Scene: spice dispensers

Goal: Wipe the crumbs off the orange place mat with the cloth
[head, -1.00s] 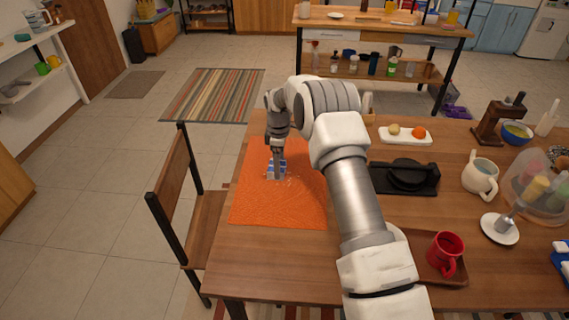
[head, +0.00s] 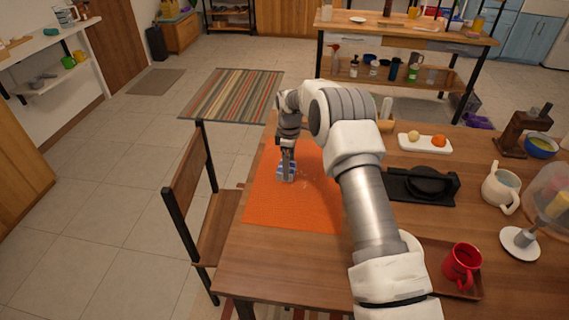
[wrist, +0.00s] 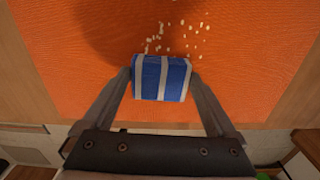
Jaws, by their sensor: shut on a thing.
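The orange place mat (head: 285,208) lies on the wooden table near its left edge, and it fills most of the wrist view (wrist: 60,60). My gripper (head: 286,165) is over the mat, pointing down. Its fingers are shut on a blue and white striped cloth (wrist: 162,78), a folded block that also shows in the head view (head: 285,175). The cloth is at the mat; I cannot tell whether it touches the surface. Pale crumbs (wrist: 180,38) lie scattered on the mat just beyond the cloth in the wrist view. My arm hides the mat's right part in the head view.
A chair (head: 195,195) stands at the table's left side. Right of my arm are a white tray with round food (head: 425,143), a black stand (head: 425,185), a red mug (head: 462,265) on a wooden tray, and a white jug (head: 502,188).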

